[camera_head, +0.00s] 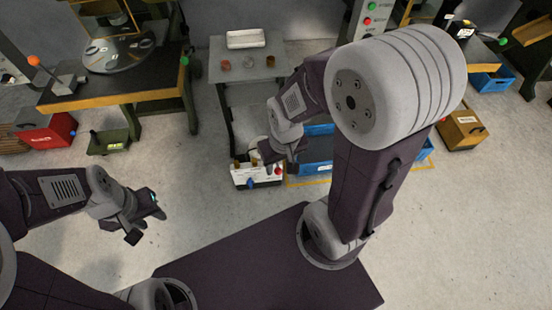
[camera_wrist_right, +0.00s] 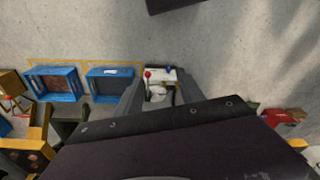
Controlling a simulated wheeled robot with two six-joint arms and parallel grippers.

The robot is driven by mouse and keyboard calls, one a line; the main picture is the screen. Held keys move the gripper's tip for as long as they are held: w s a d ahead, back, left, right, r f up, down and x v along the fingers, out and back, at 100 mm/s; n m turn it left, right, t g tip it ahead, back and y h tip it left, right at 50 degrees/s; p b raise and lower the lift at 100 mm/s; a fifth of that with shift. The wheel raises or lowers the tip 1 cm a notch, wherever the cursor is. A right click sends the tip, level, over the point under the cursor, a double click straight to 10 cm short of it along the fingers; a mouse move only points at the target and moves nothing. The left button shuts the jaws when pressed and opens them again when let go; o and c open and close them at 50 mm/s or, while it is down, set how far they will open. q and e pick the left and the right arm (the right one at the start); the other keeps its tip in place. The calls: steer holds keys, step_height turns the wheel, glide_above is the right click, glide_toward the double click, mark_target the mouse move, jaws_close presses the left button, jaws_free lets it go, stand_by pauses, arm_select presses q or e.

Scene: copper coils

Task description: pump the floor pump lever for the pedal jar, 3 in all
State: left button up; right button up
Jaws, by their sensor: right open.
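The floor pump is a low white unit (camera_head: 243,177) on the floor in front of the small grey table. It has a blue knob (camera_head: 250,183) and a red knob (camera_head: 277,171). My right gripper (camera_head: 271,153) is above it and hides part of it. In the right wrist view the open right gripper (camera_wrist_right: 160,92) has the white unit (camera_wrist_right: 161,75) between and beyond its fingers, with the red ball (camera_wrist_right: 147,74) near the left finger. I cannot tell the lever or jar apart clearly. My left gripper (camera_head: 147,220) is open and empty over bare floor.
Blue crates (camera_wrist_right: 110,84) stand next to the pump on the floor, inside a yellow line. The grey table (camera_head: 271,69) behind holds a white tray (camera_head: 246,38) and small round pieces. A red box (camera_head: 47,133) is far left. Floor in front is clear.

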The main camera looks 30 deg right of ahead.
jaws_close()
stand_by(1.4)
